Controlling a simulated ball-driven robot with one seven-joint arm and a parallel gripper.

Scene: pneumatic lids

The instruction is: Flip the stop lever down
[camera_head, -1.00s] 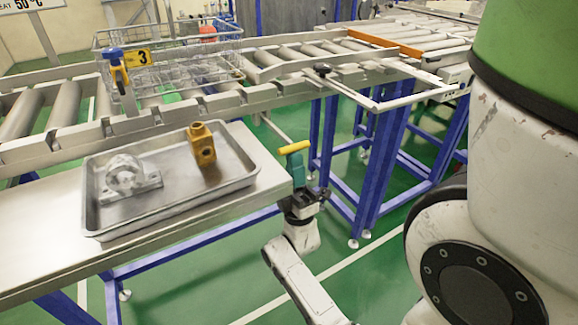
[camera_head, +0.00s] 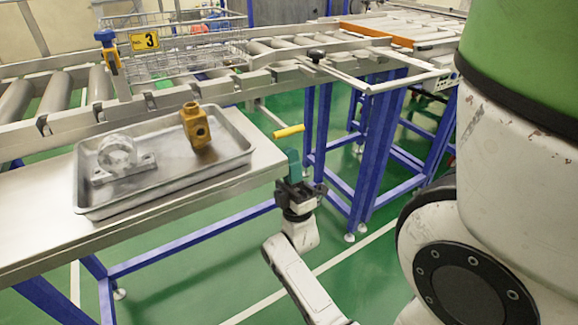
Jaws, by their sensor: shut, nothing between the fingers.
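The stop lever appears as a grey rod with a yellow grip (camera_head: 289,131), sticking out from the near side of the roller conveyor towards me. The yellow grip lies roughly level, to the right of the steel table's far corner. My gripper (camera_head: 293,154) has teal fingers, shut and pointing up. The fingertips appear just below the yellow grip, with a small gap in the picture. The fingers are seen nearly edge-on, and the depth between them and the grip is hard to tell.
A steel table with a tray (camera_head: 84,212) stands at left, close to my gripper. The tray holds a grey bearing block (camera_head: 118,158) and a yellow block (camera_head: 196,128). A wire basket (camera_head: 195,48) sits on the conveyor (camera_head: 60,125). Blue legs (camera_head: 372,165) stand right of the gripper.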

